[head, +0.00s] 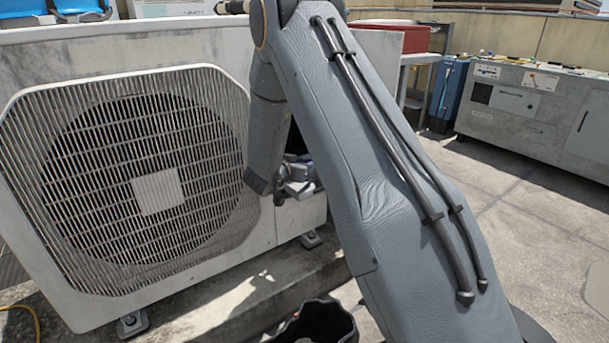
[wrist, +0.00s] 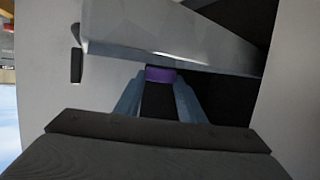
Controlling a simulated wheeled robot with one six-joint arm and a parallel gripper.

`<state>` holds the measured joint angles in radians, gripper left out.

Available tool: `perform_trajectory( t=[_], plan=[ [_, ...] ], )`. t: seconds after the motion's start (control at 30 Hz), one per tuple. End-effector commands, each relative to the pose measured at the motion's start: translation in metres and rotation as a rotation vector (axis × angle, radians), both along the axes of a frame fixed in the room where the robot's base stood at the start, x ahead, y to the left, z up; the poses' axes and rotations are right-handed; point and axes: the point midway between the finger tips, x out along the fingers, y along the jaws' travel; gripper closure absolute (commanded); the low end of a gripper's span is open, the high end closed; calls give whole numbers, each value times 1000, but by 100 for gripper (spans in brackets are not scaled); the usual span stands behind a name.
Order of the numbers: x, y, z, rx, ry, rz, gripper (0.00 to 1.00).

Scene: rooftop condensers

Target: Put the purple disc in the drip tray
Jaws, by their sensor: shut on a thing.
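The purple disc (wrist: 160,74) shows only as a small purple patch between the two blue-grey fingers of my gripper (wrist: 157,92) in the wrist view. My gripper is shut on it. A grey metal ledge (wrist: 165,38) lies just beyond the fingertips and the disc; I cannot tell whether they touch or whether this is the drip tray. In the head view my gripper (head: 298,188) is beside the front of the condenser (head: 225,282), to the right of its fan grille. The disc cannot be made out there. No drip tray can be clearly identified.
The condenser's slatted grille (head: 140,180) fills the left of the head view. A black open-topped container (head: 318,322) is at the bottom. A grey cabinet (head: 520,105), a blue case (head: 448,90) and a red box (head: 400,38) stand behind. The paved floor at right is clear.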

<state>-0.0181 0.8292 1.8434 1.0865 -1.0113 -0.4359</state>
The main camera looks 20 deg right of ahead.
Motion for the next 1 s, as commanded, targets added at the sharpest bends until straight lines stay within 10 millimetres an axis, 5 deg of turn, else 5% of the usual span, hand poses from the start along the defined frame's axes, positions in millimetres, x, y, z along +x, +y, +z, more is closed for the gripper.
perform_trajectory(
  t=[0.2, 0.57, 0.6, 0.7, 1.0],
  plan=[
    [0, 1, -31, 1, 3, 2, 86],
    [-1, 1, -33, 0, 1, 0, 86],
    [-1, 1, -33, 0, 1, 0, 61],
    [-1, 1, -33, 0, 1, 0, 46],
    [-1, 0, -32, 1, 1, 0, 46]
  ],
)
